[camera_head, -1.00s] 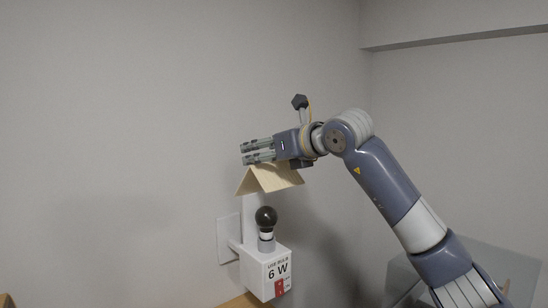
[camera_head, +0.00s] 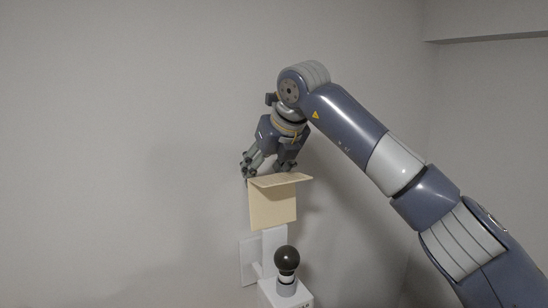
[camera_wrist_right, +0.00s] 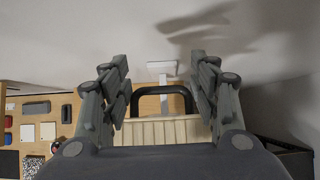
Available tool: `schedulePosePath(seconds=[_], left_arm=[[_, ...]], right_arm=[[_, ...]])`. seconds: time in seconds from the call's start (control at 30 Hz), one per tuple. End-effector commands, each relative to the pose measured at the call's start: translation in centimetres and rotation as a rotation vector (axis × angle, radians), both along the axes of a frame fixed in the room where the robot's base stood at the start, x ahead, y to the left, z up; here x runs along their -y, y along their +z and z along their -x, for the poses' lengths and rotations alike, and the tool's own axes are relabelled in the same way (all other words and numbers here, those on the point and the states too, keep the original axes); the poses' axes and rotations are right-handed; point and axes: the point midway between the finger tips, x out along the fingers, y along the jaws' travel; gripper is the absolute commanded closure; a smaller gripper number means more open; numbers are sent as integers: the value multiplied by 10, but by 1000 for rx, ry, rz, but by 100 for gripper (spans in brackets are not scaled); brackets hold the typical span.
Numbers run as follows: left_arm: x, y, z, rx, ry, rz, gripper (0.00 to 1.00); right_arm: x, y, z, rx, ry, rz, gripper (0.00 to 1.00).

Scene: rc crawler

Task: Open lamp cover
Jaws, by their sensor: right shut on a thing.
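The lamp cover (camera_head: 272,206) is two pale wooden panels joined at an angle. In the head view it is above and behind the dark bulb (camera_head: 287,259), one panel hanging down and the other jutting out nearly level. My right gripper (camera_head: 267,168) points down at its upper edge, fingers spread along its width and shut on it. In the right wrist view the slatted cover (camera_wrist_right: 165,131) lies between the fingers (camera_wrist_right: 161,88); the exact contact is unclear. The bulb stands upright on a white box (camera_head: 283,292), cut off by the lower edge. My left gripper is not in view.
A white plate (camera_head: 250,262) is on the wall beside the lamp. The wrist view shows a wooden board (camera_wrist_right: 38,111) with several small coloured items at left.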

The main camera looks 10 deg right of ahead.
Motion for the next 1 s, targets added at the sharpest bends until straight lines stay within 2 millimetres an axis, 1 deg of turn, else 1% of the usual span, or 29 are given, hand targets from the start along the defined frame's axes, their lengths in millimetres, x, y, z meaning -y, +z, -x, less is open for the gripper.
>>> schedulePosePath(seconds=[0.03,0.1,0.27,0.5,0.6,0.77,1.0], left_arm=[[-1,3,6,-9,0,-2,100],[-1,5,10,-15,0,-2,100],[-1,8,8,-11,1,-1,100],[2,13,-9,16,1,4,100],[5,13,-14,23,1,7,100],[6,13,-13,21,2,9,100],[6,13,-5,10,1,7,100]], right_arm=[[-1,-15,-1,-53,-3,20,87],[-3,-17,-2,-79,-2,28,87],[-5,-21,-6,-125,-1,45,87],[-6,-25,-8,-167,1,60,87],[-7,-26,-9,-174,0,63,87],[-7,-26,-9,-178,1,65,87],[-7,-26,-9,-177,1,66,87]])
